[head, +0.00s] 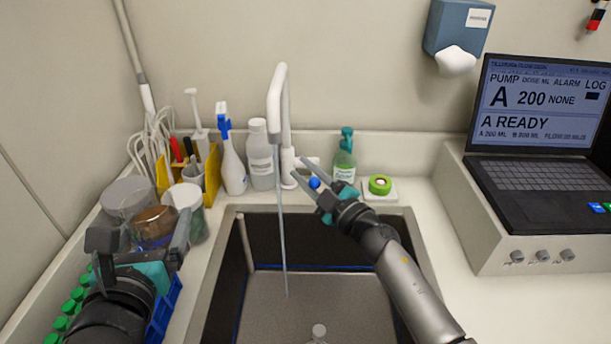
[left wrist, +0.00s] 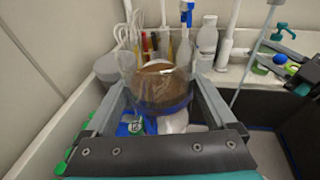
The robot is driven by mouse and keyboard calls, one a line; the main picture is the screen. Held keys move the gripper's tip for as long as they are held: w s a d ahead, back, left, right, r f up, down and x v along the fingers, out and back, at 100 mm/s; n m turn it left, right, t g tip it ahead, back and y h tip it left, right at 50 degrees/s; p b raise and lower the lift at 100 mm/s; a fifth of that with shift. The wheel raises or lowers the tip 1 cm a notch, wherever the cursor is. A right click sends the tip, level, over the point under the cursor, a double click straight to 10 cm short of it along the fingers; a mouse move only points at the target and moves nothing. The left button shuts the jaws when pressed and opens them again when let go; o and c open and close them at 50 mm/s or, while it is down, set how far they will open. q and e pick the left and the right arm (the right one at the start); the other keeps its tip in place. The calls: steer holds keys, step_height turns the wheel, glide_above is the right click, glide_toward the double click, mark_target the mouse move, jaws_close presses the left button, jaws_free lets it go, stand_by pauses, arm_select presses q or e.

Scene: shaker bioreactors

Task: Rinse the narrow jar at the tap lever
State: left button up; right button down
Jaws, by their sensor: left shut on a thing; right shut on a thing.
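A clear jar (head: 153,228) with brown matter inside is between the fingers of my left gripper (head: 143,240), left of the sink. The left wrist view shows the same jar (left wrist: 163,85) held between both fingers, a blue band near its bottom. My right gripper (head: 308,178) is shut at the tap lever (head: 314,183), whose blue knob shows between its fingers; the rest of the lever is hidden. The white tap (head: 279,95) has a thin stream of water (head: 283,235) falling into the sink (head: 320,300). The jar is apart from the stream.
A grey-lidded jar (head: 128,192) and a pale-lidded jar (head: 190,208) stand close to the held jar. A yellow holder (head: 208,180), spray bottle (head: 232,165) and white bottle (head: 260,165) stand behind. Green-capped tubes (head: 68,308) lie front left. The laptop (head: 540,140) is right.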

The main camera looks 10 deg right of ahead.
steer(key=c, duration=0.9)
jaws_free()
steer(key=shift+o, duration=0.2)
steer(key=shift+s, duration=0.1)
steer(key=v, duration=1.2)
steer(key=shift+r, duration=0.2)
